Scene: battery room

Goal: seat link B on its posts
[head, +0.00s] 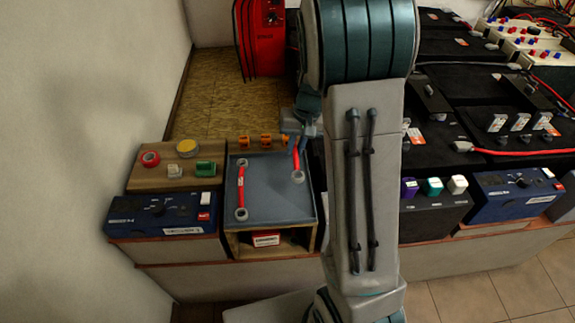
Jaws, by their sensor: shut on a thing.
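A grey-blue tray (272,208) in a wooden frame stands left of my arm. One red link (241,180) with ring ends lies along the tray's left side. A second red link (297,163) hangs from my gripper (296,139) at the tray's back right, with its lower ring at or just above the tray surface. My gripper is shut on this second link near its upper end. Its lettering cannot be read, so I cannot tell by mark which one is link B. The posts cannot be made out, and my arm hides the area to the right.
A wooden block with a red tape roll (150,159), a yellow-topped roll (187,148) and a green piece (206,168) stands left. Orange clips (266,141) line the tray's back edge. Black batteries (465,125) fill the right. A red case (260,37) stands behind.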

